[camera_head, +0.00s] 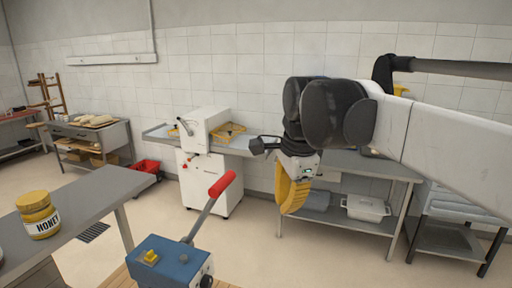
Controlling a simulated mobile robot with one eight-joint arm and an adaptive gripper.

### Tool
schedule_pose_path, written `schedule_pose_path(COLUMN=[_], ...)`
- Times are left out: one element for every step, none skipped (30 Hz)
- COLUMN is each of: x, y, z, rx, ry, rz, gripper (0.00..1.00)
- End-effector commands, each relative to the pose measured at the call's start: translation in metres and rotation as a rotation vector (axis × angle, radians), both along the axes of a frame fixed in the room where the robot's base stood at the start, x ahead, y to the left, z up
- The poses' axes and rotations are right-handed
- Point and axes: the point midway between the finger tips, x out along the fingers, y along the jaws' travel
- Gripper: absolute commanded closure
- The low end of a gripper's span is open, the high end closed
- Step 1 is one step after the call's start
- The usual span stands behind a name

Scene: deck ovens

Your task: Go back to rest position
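My gripper (291,193) hangs below the dark wrist joints of my arm, right of the picture's middle. Its ribbed yellow end points down, in front of a grey work table (345,166). I see it mostly from the side, so the gap between its fingers is hidden and I cannot tell whether it is open. No object shows clearly in it. My white arm reaches in from the right edge, with the wrist bent down.
A honey jar (39,215) stands on a grey table (85,200) at left. A blue box with a red-handled lever (212,201) is at front. A white machine (208,165) stands by the wall. A white bin (365,207) sits on the work table's lower shelf. Open floor lies between.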

Motion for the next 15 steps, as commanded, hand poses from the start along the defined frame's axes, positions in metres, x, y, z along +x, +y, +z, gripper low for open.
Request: schedule_pose_path(x=[-0.020, -0.030, -0.043, -0.053, -0.064, -0.079, -0.089, -0.099, -0.111, -0.120, -0.128, -0.136, -0.142, -0.147, -0.153], y=[-0.020, -0.031, -0.044, -0.053, -0.062, -0.073, -0.082, -0.089, -0.098, -0.103, -0.109, -0.114, -0.118, -0.121, -0.124], z=[-0.047, -0.064, -0.088, -0.106, -0.125, -0.151, -0.170, -0.189, -0.214, -0.231, -0.247, -0.265, -0.277, -0.288, -0.299], rx=[-0.030, -0.053, -0.088, -0.118, -0.149, -0.196, -0.233, -0.271, -0.322, -0.359, -0.395, -0.440, -0.470, -0.497, -0.528], ry=[-0.049, -0.082, -0.124, -0.154, -0.184, -0.222, -0.247, -0.272, -0.300, -0.318, -0.333, -0.350, -0.361, -0.369, -0.377], rz=[0.107, 0.180, 0.278, 0.351, 0.423, 0.518, 0.587, 0.655, 0.737, 0.796, 0.849, 0.912, 0.953, 0.989, 1.031], gripper=[1.00, 1.00, 1.00, 1.00, 1.00, 1.00, 1.00, 1.00, 1.00, 1.00, 1.00, 1.00, 1.00, 1.00, 1.00])
